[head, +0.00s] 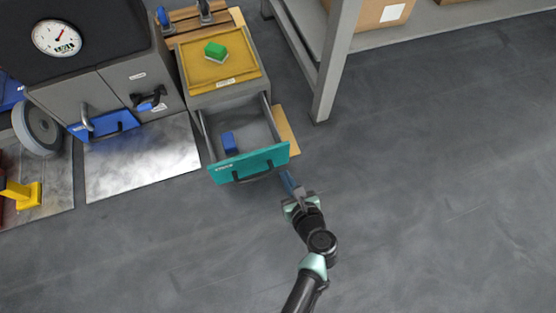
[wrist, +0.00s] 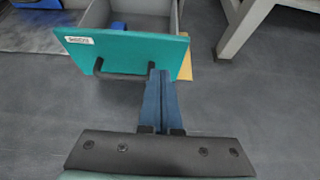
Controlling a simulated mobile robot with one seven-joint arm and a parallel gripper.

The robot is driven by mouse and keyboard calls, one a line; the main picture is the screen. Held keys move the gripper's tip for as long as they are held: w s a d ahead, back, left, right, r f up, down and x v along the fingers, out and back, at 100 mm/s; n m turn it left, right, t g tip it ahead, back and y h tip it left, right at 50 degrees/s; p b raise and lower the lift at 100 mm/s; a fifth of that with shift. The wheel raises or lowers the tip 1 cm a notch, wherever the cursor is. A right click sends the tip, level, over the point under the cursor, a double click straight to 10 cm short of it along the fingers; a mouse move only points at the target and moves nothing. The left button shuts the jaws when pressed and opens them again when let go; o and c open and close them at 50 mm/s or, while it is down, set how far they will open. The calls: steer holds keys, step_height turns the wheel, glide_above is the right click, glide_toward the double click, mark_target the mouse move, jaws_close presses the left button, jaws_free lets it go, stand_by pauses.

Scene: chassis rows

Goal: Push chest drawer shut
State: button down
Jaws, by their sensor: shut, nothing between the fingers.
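The chest (head: 227,99) is a grey cabinet with a yellow top. Its drawer (head: 249,165) is pulled out and has a teal front with a dark bar handle. In the wrist view the teal drawer front (wrist: 122,56) fills the upper left, with the handle (wrist: 122,76) low on it. My gripper (head: 288,180) is shut and empty, its blue fingers close together near the right end of the drawer front. In the wrist view the fingertips (wrist: 158,75) overlap the front's lower right part. I cannot tell whether they touch it.
A blue block (head: 229,141) lies inside the drawer, and a green block (head: 215,50) sits on the chest's top. A grey cabinet (head: 130,85) with a dial stands to the left. A shelf leg (head: 335,65) stands to the right. The floor in front is clear.

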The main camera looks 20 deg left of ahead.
mark_target(274, 151)
steer(key=b+x, duration=0.1)
steer(key=x, duration=0.1)
steer(key=b+x, duration=0.1)
steer(key=x, duration=0.1)
steer(key=r+b+x, duration=0.1)
steer(key=x, duration=0.1)
steer(key=shift+w+a+b, duration=0.3)
steer(key=shift+w+a, duration=0.05)
steer(key=shift+w, duration=0.2)
steer(key=shift+w+a, duration=0.15)
steer(key=shift+w, duration=0.05)
steer(key=shift+w+a+r, duration=0.1)
steer(key=shift+w, duration=0.05)
